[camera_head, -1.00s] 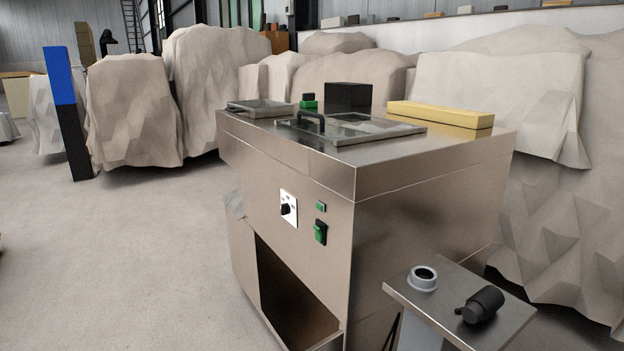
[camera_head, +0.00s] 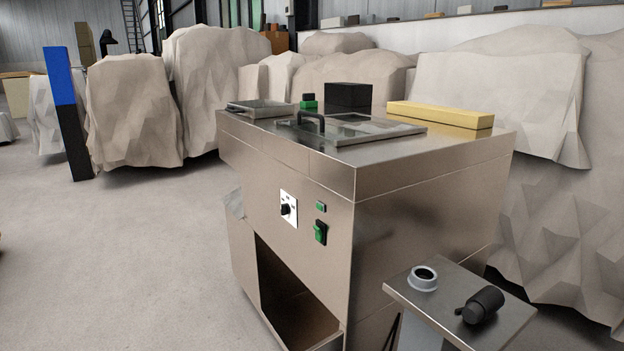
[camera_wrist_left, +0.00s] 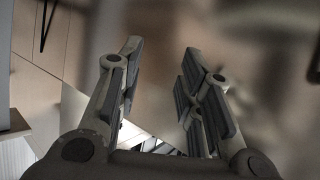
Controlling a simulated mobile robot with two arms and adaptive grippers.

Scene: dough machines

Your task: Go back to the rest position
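My left gripper (camera_wrist_left: 158,85) shows in the left wrist view. Its two fingers stand apart with nothing between them, and a blurred brownish metal surface lies beyond them. Neither gripper shows in the head view, and my right gripper is in no view. A steel dough machine (camera_head: 290,170) stands in the middle of the head view. Its front has a black dial on a white plate (camera_head: 288,208), a small green button (camera_head: 321,207) and a green switch (camera_head: 320,232). A lid with a black handle (camera_head: 350,129) lies on its top.
A small steel stand (camera_head: 445,300) at the lower right holds a grey ring (camera_head: 423,278) and a black cylindrical part (camera_head: 484,304). Covered shapes (camera_head: 135,110) stand behind. A blue and black post (camera_head: 66,110) is at the left. The floor (camera_head: 130,260) at the left is clear.

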